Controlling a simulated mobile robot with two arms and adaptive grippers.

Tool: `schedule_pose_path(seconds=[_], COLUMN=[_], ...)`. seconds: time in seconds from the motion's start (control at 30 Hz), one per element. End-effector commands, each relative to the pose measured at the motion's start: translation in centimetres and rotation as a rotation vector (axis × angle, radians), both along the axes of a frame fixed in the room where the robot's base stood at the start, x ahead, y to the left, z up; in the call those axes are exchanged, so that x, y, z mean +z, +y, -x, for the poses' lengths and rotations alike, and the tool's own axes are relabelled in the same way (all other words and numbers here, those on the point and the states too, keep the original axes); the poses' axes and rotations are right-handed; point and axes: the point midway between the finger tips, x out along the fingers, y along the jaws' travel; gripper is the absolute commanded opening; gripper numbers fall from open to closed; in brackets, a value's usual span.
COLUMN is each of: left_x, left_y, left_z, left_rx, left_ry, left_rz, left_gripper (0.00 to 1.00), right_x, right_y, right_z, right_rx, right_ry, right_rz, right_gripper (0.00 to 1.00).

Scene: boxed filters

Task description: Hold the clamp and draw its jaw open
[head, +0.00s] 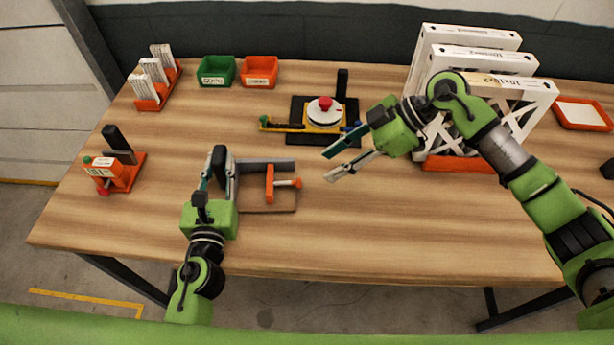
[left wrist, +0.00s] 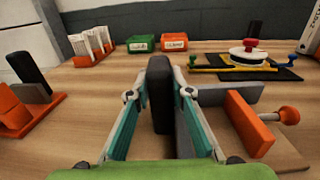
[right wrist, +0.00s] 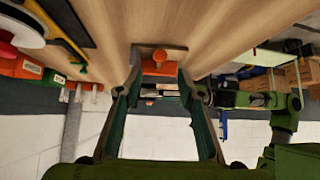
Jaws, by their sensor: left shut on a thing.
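The clamp lies at the front middle of the table, with a grey bar (head: 272,164), an orange jaw (head: 269,183) with a screw and round orange knob (head: 296,183), and an upright black grip (head: 220,158) at its left end. My left gripper (head: 217,172) is shut on the black grip; in the left wrist view the grip (left wrist: 159,95) stands between its fingers. The orange jaw (left wrist: 249,122) is right of it there, apart from the grip. My right gripper (head: 328,166) is open and empty, right of the knob and above the table. The right wrist view shows the orange jaw (right wrist: 159,63) beyond its fingers.
Behind stands a round white device with a red knob (head: 325,103) on a black mat. White framed filters (head: 470,85) stand in an orange holder at right. Green (head: 216,71) and orange (head: 259,71) bins are at the back. Another orange-and-black tool (head: 118,170) is at left.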

Motion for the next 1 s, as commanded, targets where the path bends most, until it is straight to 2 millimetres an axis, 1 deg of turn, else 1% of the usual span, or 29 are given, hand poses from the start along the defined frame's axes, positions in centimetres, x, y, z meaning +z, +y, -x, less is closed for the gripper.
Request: schedule_pose_path(seconds=[0.03, 0.2, 0.4, 0.57, 0.83, 0.87, 0.9, 1.0], left_x=[0.0, 0.0, 0.0, 0.0, 0.0, 0.0, 0.0, 0.0], left_y=[0.0, 0.0, 0.0, 0.0, 0.0, 0.0, 0.0, 0.0], left_z=[0.0, 0.0, 0.0, 0.0, 0.0, 0.0, 0.0, 0.0], left_rx=[-0.001, -0.001, -0.001, 0.000, 0.000, 0.000, 0.000, 0.000], left_ry=[0.000, 0.000, 0.000, 0.000, 0.000, 0.000, 0.000, 0.000], left_rz=[0.000, 0.000, 0.000, 0.000, 0.000, 0.000, 0.000, 0.000], left_gripper=[0.00, 0.00, 0.00, 0.00, 0.00, 0.00, 0.00, 0.00], right_x=[-0.8, -3.3, -5.3, -6.0, -6.1, -6.1, -6.1, -6.1], right_y=[0.9, 3.3, 5.3, 6.0, 6.1, 6.1, 6.1, 6.1], right_z=[0.1, 0.3, 0.4, 0.5, 0.4, 0.4, 0.4, 0.4], right_rx=[0.001, 0.001, 0.000, -0.001, -0.001, -0.001, -0.001, -0.001], right_ry=[0.004, 0.005, 0.004, 0.002, 0.002, 0.002, 0.002, 0.002], right_rz=[-0.003, -0.003, -0.003, -0.003, -0.002, -0.002, -0.002, -0.002], right_gripper=[0.35, 0.35, 0.35, 0.35, 0.35, 0.33, 0.22, 0.00])
